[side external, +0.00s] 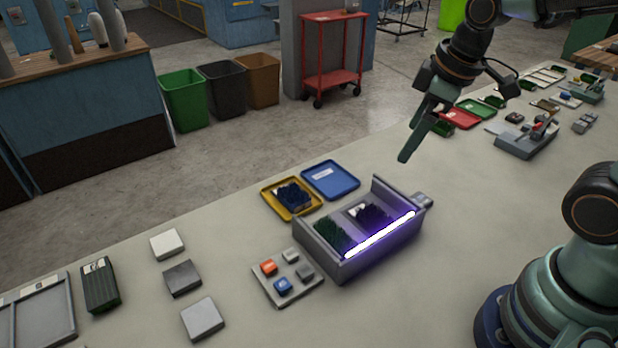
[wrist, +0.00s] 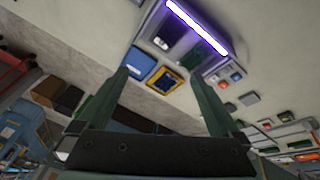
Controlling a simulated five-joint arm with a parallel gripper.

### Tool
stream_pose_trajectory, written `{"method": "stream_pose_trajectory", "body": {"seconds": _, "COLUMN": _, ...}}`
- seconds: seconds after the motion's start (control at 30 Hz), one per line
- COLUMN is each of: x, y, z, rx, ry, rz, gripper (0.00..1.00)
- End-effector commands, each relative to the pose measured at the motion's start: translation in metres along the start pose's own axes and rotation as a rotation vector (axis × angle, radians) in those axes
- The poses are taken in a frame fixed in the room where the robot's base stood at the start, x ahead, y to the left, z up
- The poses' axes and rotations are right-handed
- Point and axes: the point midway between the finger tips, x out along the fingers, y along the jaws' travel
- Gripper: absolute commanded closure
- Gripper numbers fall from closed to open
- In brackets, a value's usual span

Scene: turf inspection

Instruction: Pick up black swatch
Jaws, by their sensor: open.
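A dark, purple-looking swatch (side external: 371,216) lies in the right part of a grey lit box (side external: 318,262); the violet light leaves it unclear whether it is the black one. A green swatch (side external: 329,234) lies to its left in the same box. My gripper (side external: 414,143) is raised above the bench, up and to the right of the box, apart from everything. In the wrist view my gripper (wrist: 158,76) has its fingers wide apart with nothing held. There the box's dark swatch (wrist: 161,41) and green swatch (wrist: 196,53) show beyond the fingertips.
A bright violet lamp bar (side external: 380,234) runs along the box's front. Behind the box are a yellow tray (side external: 268,188) with a dark blue swatch (side external: 293,195) and a blue tray (side external: 330,180). A button panel (side external: 287,292) lies in front-left.

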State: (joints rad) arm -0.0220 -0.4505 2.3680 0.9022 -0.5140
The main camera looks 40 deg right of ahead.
Motion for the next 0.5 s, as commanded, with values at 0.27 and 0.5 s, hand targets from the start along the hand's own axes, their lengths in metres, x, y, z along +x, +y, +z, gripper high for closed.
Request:
{"method": "stream_pose_trajectory", "body": {"seconds": 0.27, "x": 0.057, "y": -0.004, "z": -0.012, "rx": -0.632, "ry": -0.14, "rz": -0.159, "gripper": 0.0}}
{"method": "stream_pose_trajectory", "body": {"seconds": 0.5, "x": 0.09, "y": -0.008, "z": -0.013, "rx": -0.967, "ry": -0.172, "rz": -0.27, "gripper": 0.0}}
